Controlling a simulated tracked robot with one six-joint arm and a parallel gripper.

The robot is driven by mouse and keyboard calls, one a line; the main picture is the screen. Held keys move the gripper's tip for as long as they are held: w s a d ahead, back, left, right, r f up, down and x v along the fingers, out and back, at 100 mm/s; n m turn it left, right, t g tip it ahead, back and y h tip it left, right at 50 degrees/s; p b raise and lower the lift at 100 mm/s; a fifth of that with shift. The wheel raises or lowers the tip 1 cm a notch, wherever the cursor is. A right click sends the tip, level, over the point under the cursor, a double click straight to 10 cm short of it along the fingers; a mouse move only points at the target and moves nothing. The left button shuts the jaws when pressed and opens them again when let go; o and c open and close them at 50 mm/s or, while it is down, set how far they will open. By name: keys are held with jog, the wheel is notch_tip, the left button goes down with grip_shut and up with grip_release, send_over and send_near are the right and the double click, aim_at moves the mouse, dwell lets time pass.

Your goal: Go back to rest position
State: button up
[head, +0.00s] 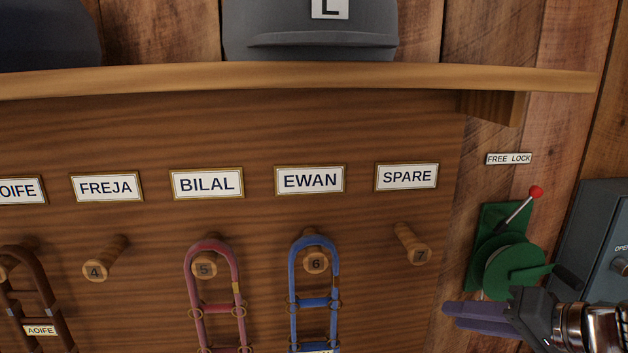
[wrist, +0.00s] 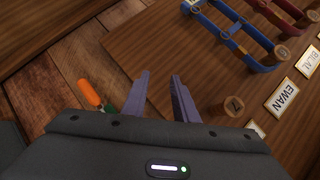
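My gripper (head: 455,318) is at the lower right of the head view, in front of the wall board's right end. In the wrist view its two purple-grey fingers (wrist: 160,85) stand apart with nothing between them, so it is open and empty. In the head view it is left of and below the green wheel-like device (head: 510,268), overlapping its lower part. Peg 7 (head: 417,250) is bare, above and to the left of the gripper; a bare wooden peg (wrist: 232,105) is also close to the right finger in the wrist view.
A red halter (head: 237,290) hangs on peg 5 and a blue halter (head: 335,290) on peg 6. Peg 4 (head: 105,258) is bare. A shelf (head: 300,78) with grey caps runs above. A grey box (head: 600,230) is at the right. An orange-handled item (wrist: 90,93) shows in the wrist view.

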jog(key=s+a+f+n+g+h, duration=0.4)
jog(key=s+a+f+h, duration=0.3)
jog(key=s+a, duration=0.3)
jog(key=shift+s+a, duration=0.3)
jog(key=shift+s, duration=0.3)
